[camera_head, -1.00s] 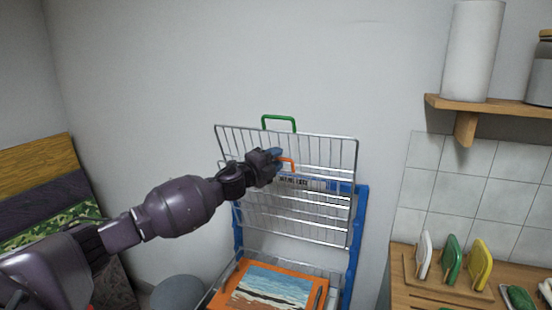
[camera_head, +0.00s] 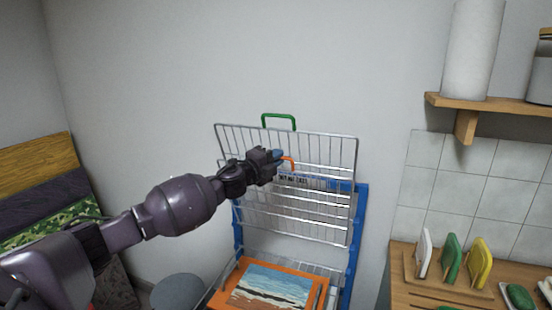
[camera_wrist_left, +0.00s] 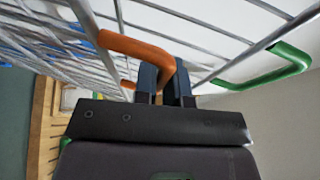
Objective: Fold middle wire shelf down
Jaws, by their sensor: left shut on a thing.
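The blue-framed rack stands against the wall, with wire shelves. The middle wire shelf (camera_head: 290,215) is folded up, close to upright, and has an orange handle (camera_head: 289,160). The upper wire shelf (camera_head: 318,150) with a green handle (camera_head: 279,116) is also up. My left gripper (camera_head: 276,157) is at the orange handle. In the left wrist view, its dark fingers (camera_wrist_left: 165,85) are shut on the orange handle (camera_wrist_left: 135,47), and the green handle (camera_wrist_left: 268,68) is at the right. My right gripper is not in view.
The lowest shelf lies down with a painting (camera_head: 268,287) on an orange board. A counter (camera_head: 420,285) with several coloured boards in a rack is at the right, below a wooden wall shelf (camera_head: 490,106). A grey round stool (camera_head: 180,290) stands at the lower left.

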